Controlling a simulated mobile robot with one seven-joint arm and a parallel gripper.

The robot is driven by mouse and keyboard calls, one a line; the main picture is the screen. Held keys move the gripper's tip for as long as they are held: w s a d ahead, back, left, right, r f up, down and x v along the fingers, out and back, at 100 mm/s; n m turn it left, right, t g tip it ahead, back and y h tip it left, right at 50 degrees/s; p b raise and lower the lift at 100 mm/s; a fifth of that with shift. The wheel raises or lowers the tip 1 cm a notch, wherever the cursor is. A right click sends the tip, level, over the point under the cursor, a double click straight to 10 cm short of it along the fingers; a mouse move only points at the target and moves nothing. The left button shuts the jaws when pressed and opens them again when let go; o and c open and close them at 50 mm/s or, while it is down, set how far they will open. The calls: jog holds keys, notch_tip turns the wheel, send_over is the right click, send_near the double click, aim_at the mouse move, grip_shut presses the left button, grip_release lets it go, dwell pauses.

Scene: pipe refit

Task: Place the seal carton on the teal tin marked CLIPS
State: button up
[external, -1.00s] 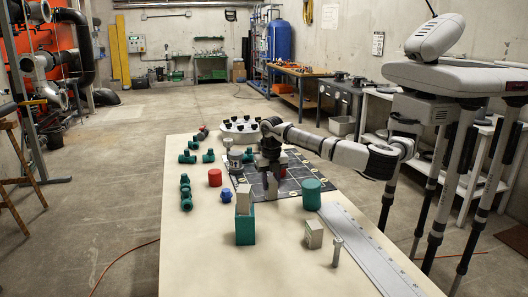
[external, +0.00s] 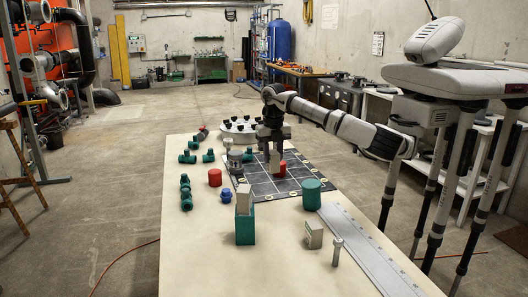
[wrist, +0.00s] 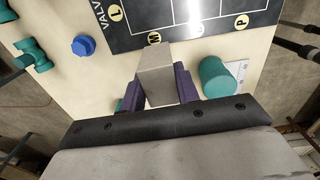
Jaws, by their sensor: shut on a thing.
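My gripper (external: 272,141) is shut on a pale grey-beige box, taken as the seal carton (external: 275,161), and holds it upright over the dark mat. In the wrist view the carton (wrist: 155,72) sits between the two purple-dark fingers (wrist: 158,86). A teal round tin (external: 311,193) stands on the table near the mat's near right corner; it also shows in the wrist view (wrist: 217,77). A tall teal box (external: 245,226) stands nearer the camera with a pale block (external: 244,199) in its top. No CLIPS marking can be read on either teal thing.
A red cylinder (external: 281,169) is on the mat (external: 262,188) beside the held carton. A labelled pale box (external: 314,233), a bolt (external: 337,251) and a long ruler (external: 370,250) lie near right.

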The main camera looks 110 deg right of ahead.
jog(key=s+a+r+p, duration=0.1)
jog(key=s+a+r, duration=0.35)
jog(key=r, duration=0.55)
notch_tip(320, 180, up, 9)
jog(key=p, duration=0.1)
send_over(312, 183)
notch_tip(312, 183, down, 20)
jog(key=shift+s+r, duration=0.1)
jog(key=shift+r, duration=0.1)
jog(key=shift+f+b, duration=0.5)
jog(key=shift+f, duration=0.1)
jog(key=o, duration=1)
jog(key=shift+c, duration=0.2)
jog(key=shift+r, duration=0.1)
